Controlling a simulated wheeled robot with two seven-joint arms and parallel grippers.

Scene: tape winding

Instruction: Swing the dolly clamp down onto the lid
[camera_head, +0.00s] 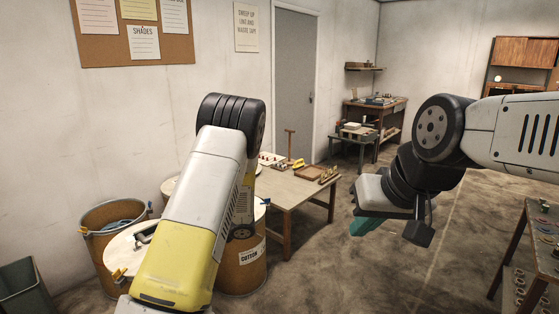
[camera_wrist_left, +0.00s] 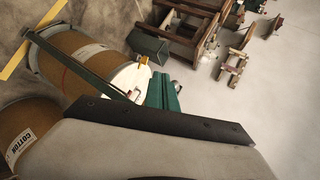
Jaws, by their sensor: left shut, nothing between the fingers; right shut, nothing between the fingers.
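A drum with a pale lid (camera_head: 122,246) stands at the left in the head view, partly hidden by my left arm. A dark handle-like piece (camera_head: 146,234) lies over the lid, and a yellow fitting (camera_head: 119,274) is at its rim. In the left wrist view a drum lies along a long green bar (camera_wrist_left: 75,62), which may be the clamp; its pale lid (camera_wrist_left: 130,79) is beside my fingers. My left gripper (camera_wrist_left: 163,92) is shut and empty; contact with the lid cannot be told. My right gripper (camera_head: 367,226) is shut and empty, above the floor.
An open drum with blue contents (camera_head: 113,214) stands behind the lidded one. A drum labelled COTTON (camera_head: 247,264) is right of my left arm. A wooden table (camera_head: 290,188) with tools is beyond it. A dark green bin (camera_head: 28,287) is at far left. Mid-floor is clear.

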